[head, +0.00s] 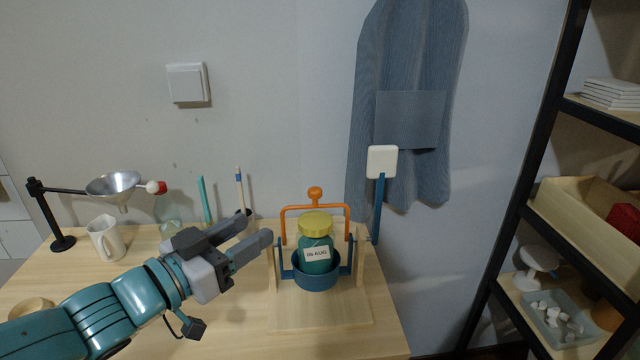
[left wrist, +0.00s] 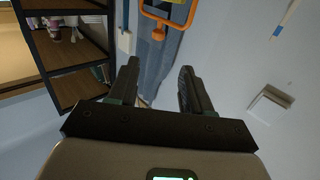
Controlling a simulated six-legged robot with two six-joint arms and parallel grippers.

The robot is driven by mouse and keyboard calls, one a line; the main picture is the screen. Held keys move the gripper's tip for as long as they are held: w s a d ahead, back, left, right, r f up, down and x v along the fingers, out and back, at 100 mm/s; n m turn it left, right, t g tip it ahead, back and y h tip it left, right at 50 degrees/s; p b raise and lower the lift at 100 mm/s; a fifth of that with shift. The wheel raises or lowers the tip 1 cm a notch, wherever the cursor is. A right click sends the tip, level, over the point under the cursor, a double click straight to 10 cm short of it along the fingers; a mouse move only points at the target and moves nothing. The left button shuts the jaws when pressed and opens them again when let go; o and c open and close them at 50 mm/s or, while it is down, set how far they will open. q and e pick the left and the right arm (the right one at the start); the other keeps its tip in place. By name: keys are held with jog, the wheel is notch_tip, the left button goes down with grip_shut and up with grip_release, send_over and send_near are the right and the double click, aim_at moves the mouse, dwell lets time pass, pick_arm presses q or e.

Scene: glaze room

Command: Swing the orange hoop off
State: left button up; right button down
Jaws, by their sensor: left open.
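The orange hoop (head: 315,194) is an upright square arch with a round knob on top. It stands over the teal jar (head: 316,263), which has a yellow lid (head: 315,223) and a label reading "06 AUG". The jar sits in a blue cradle (head: 317,281) on a wooden stand (head: 320,317). My left gripper (head: 257,232) is open and empty, to the left of the hoop and apart from it. In the left wrist view the hoop (left wrist: 166,17) shows at the top, beyond the open fingers (left wrist: 159,68). My right gripper is out of view.
A blue lever with a white pad (head: 382,161) rises right of the stand. A white mug (head: 105,240), a funnel (head: 113,186) on a black holder and upright sticks are at the left. An apron (head: 410,120) hangs behind; shelves (head: 545,215) stand right.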

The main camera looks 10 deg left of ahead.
aim_at(310, 193)
pick_arm(q)
jog(key=x, duration=1.5)
jog(key=shift+w+d+r, duration=0.2)
jog(key=shift+w+d, duration=0.05)
jog(key=shift+d, duration=0.05)
grip_shut()
